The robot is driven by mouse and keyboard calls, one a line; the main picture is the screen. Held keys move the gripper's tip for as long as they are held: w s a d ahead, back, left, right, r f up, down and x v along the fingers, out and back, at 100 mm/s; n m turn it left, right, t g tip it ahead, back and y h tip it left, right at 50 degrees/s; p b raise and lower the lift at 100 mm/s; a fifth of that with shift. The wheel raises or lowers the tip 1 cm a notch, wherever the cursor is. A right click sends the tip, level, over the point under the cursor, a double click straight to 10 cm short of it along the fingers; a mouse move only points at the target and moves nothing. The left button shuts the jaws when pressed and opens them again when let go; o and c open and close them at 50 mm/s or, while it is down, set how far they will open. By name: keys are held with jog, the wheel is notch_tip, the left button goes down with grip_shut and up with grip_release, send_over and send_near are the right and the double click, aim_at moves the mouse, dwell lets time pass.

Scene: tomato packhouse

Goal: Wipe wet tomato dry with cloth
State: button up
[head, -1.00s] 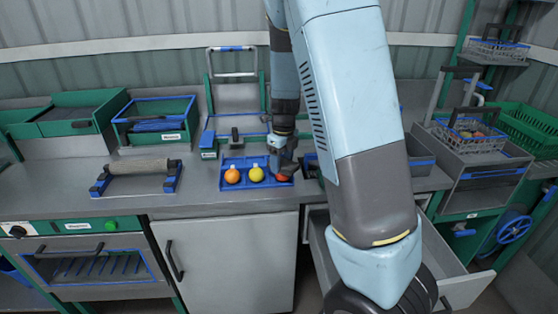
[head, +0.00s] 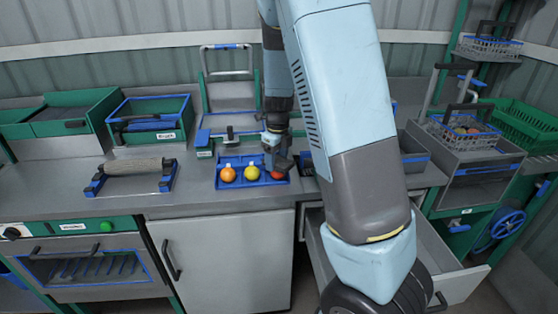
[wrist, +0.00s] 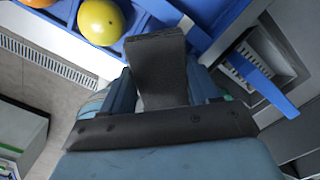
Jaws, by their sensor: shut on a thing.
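A blue tray (head: 232,185) on the counter holds an orange tomato (head: 227,175), a yellow tomato (head: 251,171) and a red tomato (head: 277,175) in a row. My gripper (head: 278,167) points down over the right end of the tray and is shut on the red tomato, covering its upper part. In the wrist view a dark grey finger (wrist: 157,70) hides the red tomato; the yellow tomato (wrist: 101,21) shows beside it. A beige, cloth-like roll (head: 136,166) lies in a blue-ended holder at left. I cannot tell which tomato is wet.
A green bin with blue rim (head: 150,122) stands behind the roll. A stand with an upright handle (head: 229,97) is behind the tray. A wire basket (head: 462,131) sits at right above an open drawer (head: 455,277). Bare counter (head: 197,195) lies between roll and tray.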

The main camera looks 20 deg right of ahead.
jog(key=shift+w+a, duration=0.45)
jog(key=shift+w, duration=0.2)
jog(key=shift+w+a, duration=0.4)
jog(key=shift+w, duration=0.25)
jog(key=shift+s+d, duration=0.1)
jog(key=shift+s, duration=0.05)
jog(key=shift+s+d, duration=0.55)
jog(key=shift+s, duration=0.3)
jog(key=shift+s+d, duration=0.55)
jog(key=shift+s, duration=0.3)
jog(key=shift+w, duration=0.15)
jog(key=shift+w+a, duration=0.6)
jog(key=shift+w, duration=0.25)
jog(key=shift+w+a, duration=0.6)
jog(key=shift+w, duration=0.25)
jog(key=shift+r, duration=3)
